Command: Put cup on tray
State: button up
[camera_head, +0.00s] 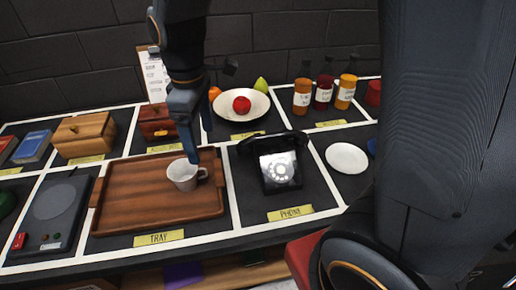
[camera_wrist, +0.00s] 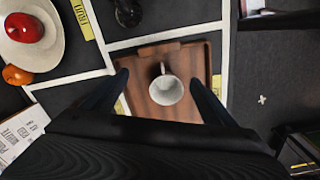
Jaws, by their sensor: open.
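The white cup (camera_head: 182,176) stands upright on the right part of the brown wooden tray (camera_head: 130,205), its handle toward the right in the head view. My gripper (camera_head: 193,158) points down just above and behind the cup's rim. In the wrist view my gripper (camera_wrist: 157,78) has its two dark fingers spread apart. The cup (camera_wrist: 166,91) shows in the gap beyond the fingertips, its open mouth facing the camera, with tray (camera_wrist: 139,92) around it. Nothing is held between the fingers. Whether a fingertip touches the cup is hard to tell.
A black phone (camera_head: 278,165) stands right of the tray, and a turntable-like device (camera_head: 52,203) lies left. Behind are a wooden box (camera_head: 84,135), a red box (camera_head: 157,122), a fruit plate (camera_head: 240,110) and bottles (camera_head: 324,88). The tray's left half is clear.

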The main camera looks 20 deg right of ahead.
jog(key=s+d+f+m, duration=0.1)
jog(key=s+d+m, duration=0.1)
jog(key=d+m, duration=0.1)
jog(key=s+d+f+m, duration=0.1)
jog(key=s+d+m, duration=0.1)
jog(key=d+m, duration=0.2)
jog(key=s+d+f+m, duration=0.1)
jog(key=s+d+m, duration=0.1)
jog(key=d+m, duration=0.2)
jog(key=shift+s+d+f, duration=0.1)
jog(key=shift+s+d, duration=0.1)
jog(key=shift+d, duration=0.7)
jog(key=shift+s+d+f, duration=0.1)
jog(key=shift+s+d, duration=0.05)
jog(key=shift+d, duration=0.7)
jog(key=shift+s+d+f+m, duration=0.15)
jog(key=shift+s+d+m, duration=0.15)
jog(key=shift+m, duration=0.4)
